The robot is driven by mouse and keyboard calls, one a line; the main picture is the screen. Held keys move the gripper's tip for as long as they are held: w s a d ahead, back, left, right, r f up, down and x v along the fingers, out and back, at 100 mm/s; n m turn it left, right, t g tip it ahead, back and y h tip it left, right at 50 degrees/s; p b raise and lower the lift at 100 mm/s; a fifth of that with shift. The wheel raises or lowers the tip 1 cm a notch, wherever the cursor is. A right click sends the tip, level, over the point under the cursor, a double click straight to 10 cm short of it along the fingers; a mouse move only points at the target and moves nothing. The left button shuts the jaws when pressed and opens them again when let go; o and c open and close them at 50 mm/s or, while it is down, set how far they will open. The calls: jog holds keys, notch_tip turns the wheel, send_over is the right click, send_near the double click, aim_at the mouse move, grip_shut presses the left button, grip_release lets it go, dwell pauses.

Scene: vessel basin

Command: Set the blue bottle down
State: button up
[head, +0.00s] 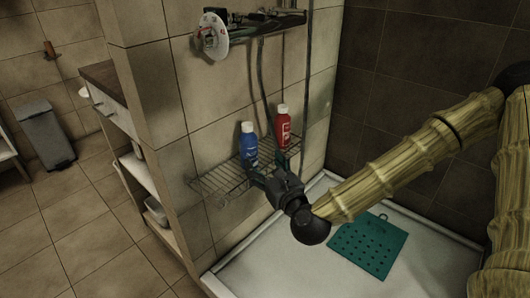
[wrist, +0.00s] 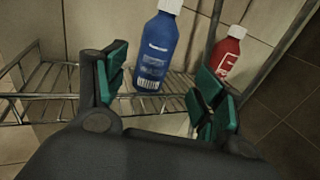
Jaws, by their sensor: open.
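The blue bottle (head: 249,146) with a white cap stands upright on the wire shelf (head: 215,185) on the tiled wall. In the wrist view the blue bottle (wrist: 157,52) is ahead of my gripper, seen between its two spread fingers. My gripper (head: 268,172) is open at the front of the shelf. It also shows in the wrist view (wrist: 160,90), with green pads on both fingers and a gap on each side of the bottle. The bottle's base appears to rest on the shelf wires.
A red bottle (head: 282,127) stands to the right of the blue one, behind the right finger in the wrist view (wrist: 229,52). The shelf's left part is empty. A shower fixture (head: 214,38) is above. A green mat (head: 365,246) lies in the white shower tray (head: 262,254).

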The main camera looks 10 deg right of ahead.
jog(key=s+p, duration=0.2)
jog(key=p, duration=0.2)
jog(key=shift+s+r, duration=0.1)
jog(key=shift+r, duration=0.05)
